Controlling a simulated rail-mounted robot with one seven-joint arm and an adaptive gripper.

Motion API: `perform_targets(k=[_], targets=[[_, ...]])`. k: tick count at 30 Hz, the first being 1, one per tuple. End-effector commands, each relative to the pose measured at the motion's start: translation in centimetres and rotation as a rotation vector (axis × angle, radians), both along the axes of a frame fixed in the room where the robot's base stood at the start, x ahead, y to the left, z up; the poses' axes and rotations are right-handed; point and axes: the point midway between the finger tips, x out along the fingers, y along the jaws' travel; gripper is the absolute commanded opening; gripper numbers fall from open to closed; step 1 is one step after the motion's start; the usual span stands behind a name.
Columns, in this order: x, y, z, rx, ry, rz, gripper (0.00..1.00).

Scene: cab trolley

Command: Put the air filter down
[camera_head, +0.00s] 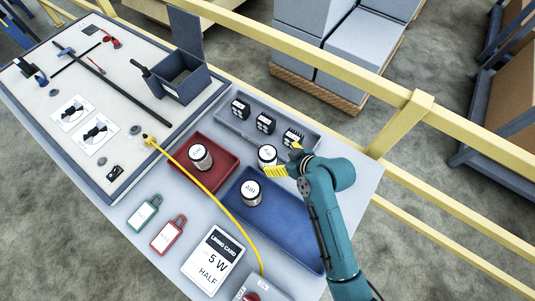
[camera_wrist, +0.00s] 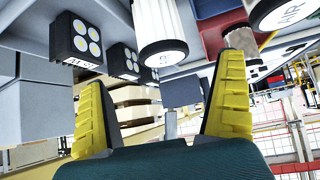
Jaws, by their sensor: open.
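Several white cylindrical filters with black rims show in the head view. One air filter (camera_head: 267,154) is right beside my gripper (camera_head: 284,160), between the grey tray and the blue tray; I cannot tell exactly what it rests on. My yellow fingers are spread, and in the wrist view my gripper (camera_wrist: 164,75) has an empty gap, with a white filter (camera_wrist: 158,30) just beyond it. Another filter (camera_head: 251,191) marked AIR stands in the blue tray (camera_head: 293,238). A third filter (camera_head: 201,157) stands in the red tray (camera_head: 222,180).
The grey tray (camera_head: 229,126) holds black blocks (camera_head: 265,124). A yellow cable (camera_head: 215,196) crosses the table by the red tray. A white card (camera_head: 212,258), green and red tags and a dark open box (camera_head: 184,78) also lie around. A yellow rail (camera_head: 345,66) runs behind.

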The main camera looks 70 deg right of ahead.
Motion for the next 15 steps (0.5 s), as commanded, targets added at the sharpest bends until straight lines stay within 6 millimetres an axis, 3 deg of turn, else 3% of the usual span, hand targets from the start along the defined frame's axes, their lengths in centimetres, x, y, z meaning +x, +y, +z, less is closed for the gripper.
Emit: perform_targets(k=[1,15], targets=[[0.8,-0.3,-1.0,0.001,0.001,0.004,1.00],[5.3,-2.4,-5.4,0.000,0.000,0.001,1.00]])
